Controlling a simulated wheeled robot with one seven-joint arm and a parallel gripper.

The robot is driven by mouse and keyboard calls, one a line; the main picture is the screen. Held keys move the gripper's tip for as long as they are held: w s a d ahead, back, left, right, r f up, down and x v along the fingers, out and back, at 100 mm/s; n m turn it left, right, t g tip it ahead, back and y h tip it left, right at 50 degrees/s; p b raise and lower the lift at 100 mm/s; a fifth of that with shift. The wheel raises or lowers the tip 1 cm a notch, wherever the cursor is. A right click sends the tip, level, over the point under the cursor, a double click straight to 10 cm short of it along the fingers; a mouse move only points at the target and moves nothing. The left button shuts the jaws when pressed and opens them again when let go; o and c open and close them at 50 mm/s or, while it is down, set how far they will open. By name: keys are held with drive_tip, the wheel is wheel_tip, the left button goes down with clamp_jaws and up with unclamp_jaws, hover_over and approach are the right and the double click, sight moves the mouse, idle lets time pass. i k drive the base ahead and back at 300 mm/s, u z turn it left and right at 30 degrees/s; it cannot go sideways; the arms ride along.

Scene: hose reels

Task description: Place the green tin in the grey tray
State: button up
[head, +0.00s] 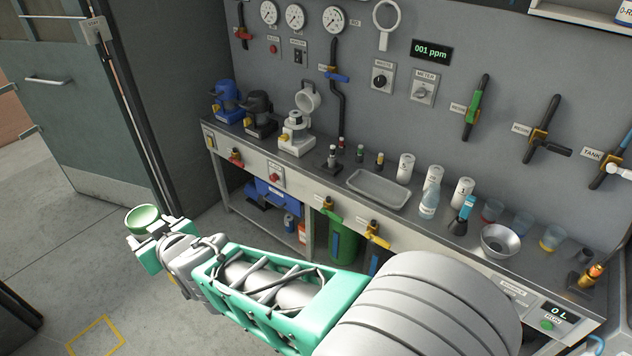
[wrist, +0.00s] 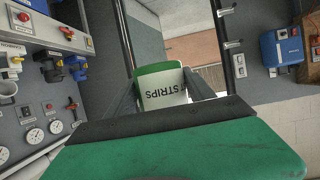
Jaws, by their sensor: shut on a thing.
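The green tin (head: 144,218) is in my gripper (head: 147,238), at the far left end of my arm, out over the floor and away from the bench. The grey tray (head: 377,189) sits on the bench top, left of several white canisters, and looks empty. It is far to the right of my gripper and apart from it. The tray cannot be made out in the wrist view.
The bench (head: 262,150) runs along the wall with coffee-maker-like devices (head: 257,113) at its left end. Small vials stand behind the tray, and a bottle (head: 429,203) and a metal bowl (head: 500,241) stand to its right. Valves and gauges cover the wall. The floor at left is open.

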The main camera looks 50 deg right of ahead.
sight(373, 188)
drive_tip(key=z, duration=0.3)
drive_tip(key=i, duration=0.85)
drive_tip(key=z, duration=1)
drive_tip(key=i, duration=0.5)
drive_tip(key=z, duration=0.45)
